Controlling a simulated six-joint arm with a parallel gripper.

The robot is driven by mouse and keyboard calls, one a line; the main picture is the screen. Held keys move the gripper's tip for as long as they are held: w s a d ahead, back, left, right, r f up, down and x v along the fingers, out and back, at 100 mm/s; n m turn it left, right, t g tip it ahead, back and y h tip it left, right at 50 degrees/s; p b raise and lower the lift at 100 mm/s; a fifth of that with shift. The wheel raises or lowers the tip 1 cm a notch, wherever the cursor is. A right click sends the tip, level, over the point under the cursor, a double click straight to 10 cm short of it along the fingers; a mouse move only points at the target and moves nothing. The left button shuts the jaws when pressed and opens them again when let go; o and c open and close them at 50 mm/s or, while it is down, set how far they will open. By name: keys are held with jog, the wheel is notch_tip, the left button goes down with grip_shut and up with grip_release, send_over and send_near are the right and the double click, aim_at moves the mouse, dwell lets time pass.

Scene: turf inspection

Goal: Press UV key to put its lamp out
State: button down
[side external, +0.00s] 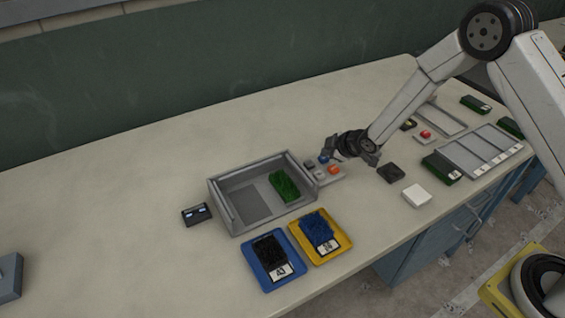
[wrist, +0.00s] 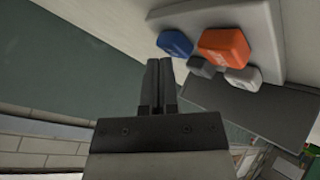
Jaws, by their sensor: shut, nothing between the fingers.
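A light key panel (side external: 326,180) stands at the right end of the grey inspection box (side external: 227,222). It carries a blue key (wrist: 174,42), an orange key (wrist: 222,47), a small grey key (wrist: 200,67) and a white key (wrist: 243,78). I cannot read which key is UV, and no lit lamp can be made out. My gripper (wrist: 159,84) is shut and empty. In the side view it is low at the panel's far edge, close to the blue key (side external: 323,159); contact cannot be told. The box holds a green turf piece (side external: 285,185).
A blue tray (side external: 262,286) with black turf and a yellow tray (side external: 334,250) with blue turf lie in front of the box. A small black display (side external: 196,214) is left. A dark block (side external: 391,173), white block (side external: 416,195) and rack (side external: 478,152) are right.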

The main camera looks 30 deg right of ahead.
jog(key=shift+r, duration=0.35)
jog(key=shift+r, duration=3)
jog(key=m+g+h, duration=0.2)
jog(key=m+g, duration=0.1)
jog(key=m, duration=0.3)
send_near(327, 159)
jog(key=s+d+r, duration=0.3)
jog(key=s+r, duration=0.3)
jog(key=s, duration=0.1)
jog(key=s+m+g, duration=0.3)
jog(key=s+m, duration=0.2)
jog(key=s, duration=1)
jog(key=shift+r, duration=0.45)
